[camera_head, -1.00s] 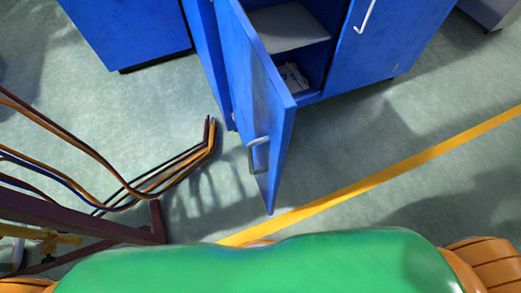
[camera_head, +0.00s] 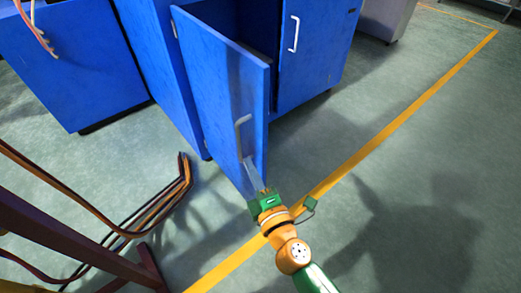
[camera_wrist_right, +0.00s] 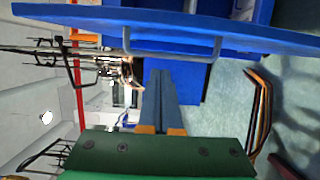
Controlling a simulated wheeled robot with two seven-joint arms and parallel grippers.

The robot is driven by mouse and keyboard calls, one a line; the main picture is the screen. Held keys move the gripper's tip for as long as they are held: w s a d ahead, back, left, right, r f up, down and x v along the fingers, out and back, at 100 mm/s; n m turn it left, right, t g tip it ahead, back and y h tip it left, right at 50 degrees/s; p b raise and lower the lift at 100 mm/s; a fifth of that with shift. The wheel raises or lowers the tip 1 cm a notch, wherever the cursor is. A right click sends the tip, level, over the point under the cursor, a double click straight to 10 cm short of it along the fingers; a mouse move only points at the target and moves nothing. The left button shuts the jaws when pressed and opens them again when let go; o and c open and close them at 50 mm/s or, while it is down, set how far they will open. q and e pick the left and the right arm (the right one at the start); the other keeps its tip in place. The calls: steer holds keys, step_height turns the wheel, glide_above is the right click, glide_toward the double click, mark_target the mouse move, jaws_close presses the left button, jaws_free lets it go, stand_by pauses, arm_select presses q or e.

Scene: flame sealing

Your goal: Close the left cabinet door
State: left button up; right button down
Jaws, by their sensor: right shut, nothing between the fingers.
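The left cabinet door (camera_head: 215,95) is blue and stands open, swung out from its left-side hinge. Its pale handle (camera_head: 241,130) is on the outer face near the free edge. My right gripper (camera_head: 249,163) is shut and empty, with its fingers in front of that face, close to the handle's lower end. In the right wrist view the door (camera_wrist_right: 215,25) and its handle (camera_wrist_right: 172,54) lie just past the shut fingertips (camera_wrist_right: 160,74). I cannot tell whether the fingers touch the door. My left gripper is out of view.
The right cabinet door (camera_head: 312,50) is closed. Another blue cabinet (camera_head: 75,70) stands at the left. Several cables (camera_head: 160,205) and a dark red frame (camera_head: 70,245) are at the lower left. Floor to the right is clear, crossed by a yellow line (camera_head: 400,120).

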mark_target(260, 151)
steer(key=x, duration=0.3)
steer(key=shift+w+a, duration=0.1)
steer(key=shift+w, duration=0.3)
steer(key=shift+w+d, duration=0.45)
steer(key=shift+d, duration=0.4)
steer(key=shift+w+d, duration=0.45)
steer(key=shift+d, duration=0.45)
